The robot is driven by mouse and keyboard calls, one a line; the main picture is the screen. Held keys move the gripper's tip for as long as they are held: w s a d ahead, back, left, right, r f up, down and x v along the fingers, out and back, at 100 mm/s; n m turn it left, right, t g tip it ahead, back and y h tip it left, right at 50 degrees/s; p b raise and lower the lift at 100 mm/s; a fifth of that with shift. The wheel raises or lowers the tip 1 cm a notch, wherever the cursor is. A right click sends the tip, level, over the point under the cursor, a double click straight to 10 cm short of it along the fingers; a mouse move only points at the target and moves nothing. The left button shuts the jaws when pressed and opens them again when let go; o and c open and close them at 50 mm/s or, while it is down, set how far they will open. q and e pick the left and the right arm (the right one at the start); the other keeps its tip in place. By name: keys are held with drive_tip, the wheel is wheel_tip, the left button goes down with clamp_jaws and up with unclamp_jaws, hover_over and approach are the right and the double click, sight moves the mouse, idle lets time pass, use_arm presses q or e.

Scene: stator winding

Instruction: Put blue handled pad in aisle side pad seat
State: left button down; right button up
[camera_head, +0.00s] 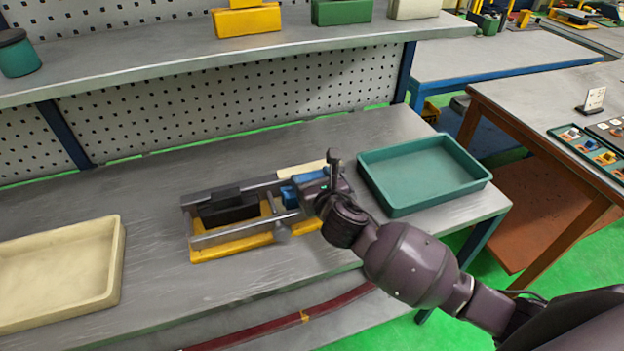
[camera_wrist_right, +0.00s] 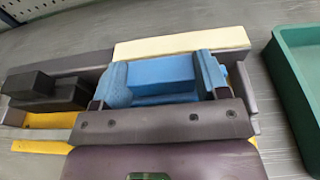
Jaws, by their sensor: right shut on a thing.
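The blue handled pad (camera_head: 289,194) is at the right end of a fixture with a yellow base (camera_head: 225,245) and grey side rails. My right gripper (camera_wrist_right: 160,96) is shut on this blue pad (camera_wrist_right: 158,75), with a finger at each side of it. The pad lies between the rails, right of a black block (camera_head: 228,208). The gripper body hides the pad's near side and underside, so I cannot tell whether it rests fully in its seat. My left gripper is not in view.
A cream strip (camera_head: 302,169) lies just behind the pad. A green tray (camera_head: 440,207) stands close on the right, and a cream tray (camera_head: 112,262) stands at the left. A shelf (camera_head: 150,68) overhangs the back. The grey bench (camera_head: 150,225) is clear between the cream tray and fixture.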

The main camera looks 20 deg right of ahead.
drive_tip(key=o, duration=1.2)
drive_tip(key=shift+r, duration=0.1)
drive_tip(key=shift+s, duration=0.25)
drive_tip(key=p+v, duration=0.1)
drive_tip(key=v, duration=1)
drive_tip(key=shift+s, duration=0.3)
